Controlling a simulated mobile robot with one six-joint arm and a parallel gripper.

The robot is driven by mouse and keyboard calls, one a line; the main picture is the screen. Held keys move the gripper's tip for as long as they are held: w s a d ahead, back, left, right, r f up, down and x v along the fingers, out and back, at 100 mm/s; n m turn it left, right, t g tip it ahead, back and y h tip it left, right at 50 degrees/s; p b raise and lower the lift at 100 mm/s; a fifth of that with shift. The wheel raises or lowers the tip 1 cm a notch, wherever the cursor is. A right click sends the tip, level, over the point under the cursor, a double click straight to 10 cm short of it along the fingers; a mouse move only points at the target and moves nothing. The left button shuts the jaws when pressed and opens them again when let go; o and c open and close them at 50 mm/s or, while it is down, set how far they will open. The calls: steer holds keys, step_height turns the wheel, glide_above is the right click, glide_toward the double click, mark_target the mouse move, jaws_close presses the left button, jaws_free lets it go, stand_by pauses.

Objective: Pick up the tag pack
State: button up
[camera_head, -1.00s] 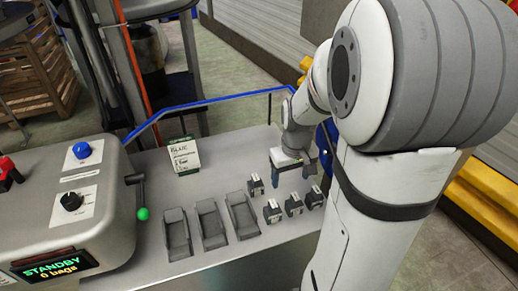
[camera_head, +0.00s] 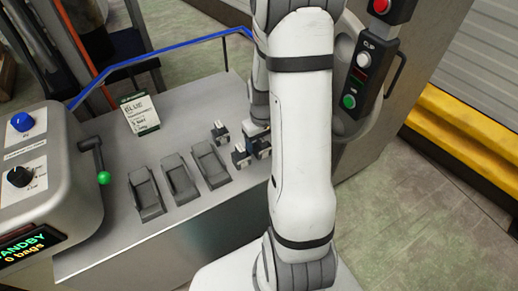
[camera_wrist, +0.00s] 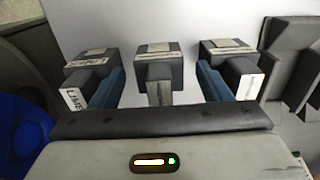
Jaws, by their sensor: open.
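Several small dark tag packs with white labels stand on the grey counter; in the head view I see one pack (camera_head: 220,133) set back and two in front, a left one (camera_head: 241,158) and a right one (camera_head: 262,149). The wrist view shows three packs in a row: a left one marked LIME (camera_wrist: 88,75), a middle one (camera_wrist: 158,70) and a right one (camera_wrist: 230,68). My gripper (camera_wrist: 160,88) is open, its blue fingers on either side of the middle pack, with no clear grip on it. In the head view my arm hides most of the gripper.
A card reading BLUE (camera_head: 140,114) stands at the back of the counter (camera_head: 120,255). Three grey empty holders (camera_head: 180,180) lie left of the packs. A lever with a green knob (camera_head: 104,178) and a control box (camera_head: 361,75) flank the area.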

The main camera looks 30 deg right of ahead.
steer(key=shift+c, duration=0.5)
steer(key=c, duration=1)
